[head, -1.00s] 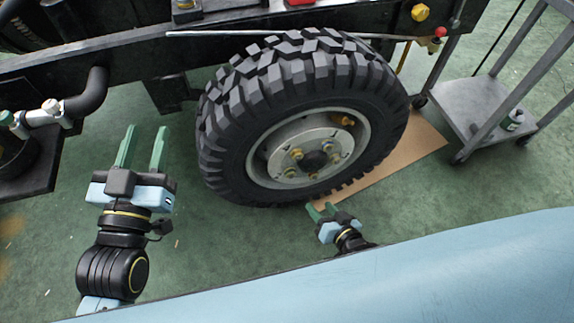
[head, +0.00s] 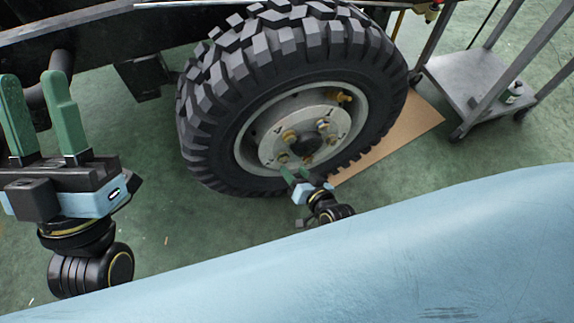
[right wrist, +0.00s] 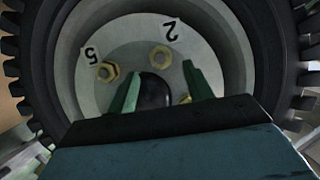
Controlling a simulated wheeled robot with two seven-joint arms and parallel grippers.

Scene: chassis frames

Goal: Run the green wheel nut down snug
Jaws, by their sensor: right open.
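The wheel's hub (head: 301,137) carries several brass-coloured nuts; I cannot pick out a green one. One stud (head: 323,124) at the hub's upper right has a paler tip than the rest. My right gripper (head: 294,173) is open at the hub's lower edge. In the right wrist view its green fingers (right wrist: 160,78) stand apart in front of the dark hub centre (right wrist: 155,91). Nuts by the marks 5 (right wrist: 108,72) and 2 (right wrist: 160,57) show there; another is partly hidden by the right finger. My left gripper (head: 36,82) is open and empty, left of the wheel.
The black tyre (head: 205,110) surrounds the hub beneath the dark chassis (head: 100,45). A brown board (head: 415,125) lies on the green floor beside the tyre. A grey cart (head: 470,85) stands at the right. The floor between my left gripper and the tyre is clear.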

